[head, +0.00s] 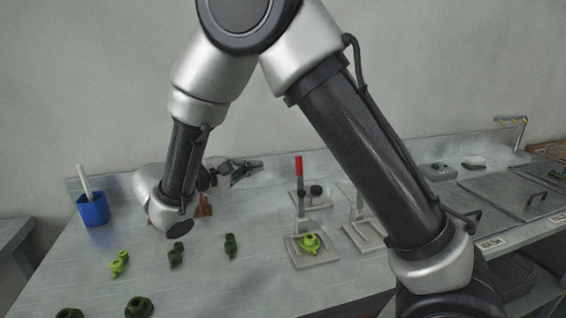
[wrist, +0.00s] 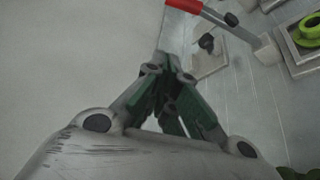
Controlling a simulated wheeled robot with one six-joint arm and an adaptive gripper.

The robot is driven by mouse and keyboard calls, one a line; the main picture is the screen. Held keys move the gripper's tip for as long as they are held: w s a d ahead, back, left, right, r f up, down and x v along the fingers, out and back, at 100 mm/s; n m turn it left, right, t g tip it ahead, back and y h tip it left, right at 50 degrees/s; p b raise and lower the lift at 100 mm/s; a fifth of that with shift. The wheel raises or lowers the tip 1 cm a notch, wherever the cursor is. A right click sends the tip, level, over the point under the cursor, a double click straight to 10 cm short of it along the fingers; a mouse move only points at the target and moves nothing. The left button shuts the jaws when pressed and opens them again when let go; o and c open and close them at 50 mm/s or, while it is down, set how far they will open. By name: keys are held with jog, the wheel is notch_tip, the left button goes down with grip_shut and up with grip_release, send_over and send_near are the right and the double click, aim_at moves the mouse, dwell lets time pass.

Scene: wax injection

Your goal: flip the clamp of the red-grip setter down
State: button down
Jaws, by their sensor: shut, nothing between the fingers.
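The red-grip setter stands on the bench in the head view, its red grip (head: 299,167) on top of an upright grey lever. Its base plate (head: 320,259) holds a bright green piece (head: 310,243). In the wrist view the red grip (wrist: 184,5) is at the top edge, with the lever running down to the right and the green piece (wrist: 310,28) at the right edge. My gripper (head: 259,165) is shut and empty, to the left of the red grip and apart from it. Its fingers also show in the wrist view (wrist: 172,66), below the red grip.
A second setter (head: 367,238) stands to the right, its upper part partly hidden by my arm. Several green pieces (head: 230,245) lie on the left of the bench (head: 215,290). A blue cup (head: 94,210) stands at far left. Grey lidded bins (head: 500,190) are at right.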

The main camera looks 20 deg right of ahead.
jog(key=shift+d, duration=0.15)
jog(key=w+d, duration=0.1)
jog(key=d, duration=0.8)
jog(key=shift+d+f, duration=0.15)
jog(key=shift+f, duration=0.05)
dwell(0.4)
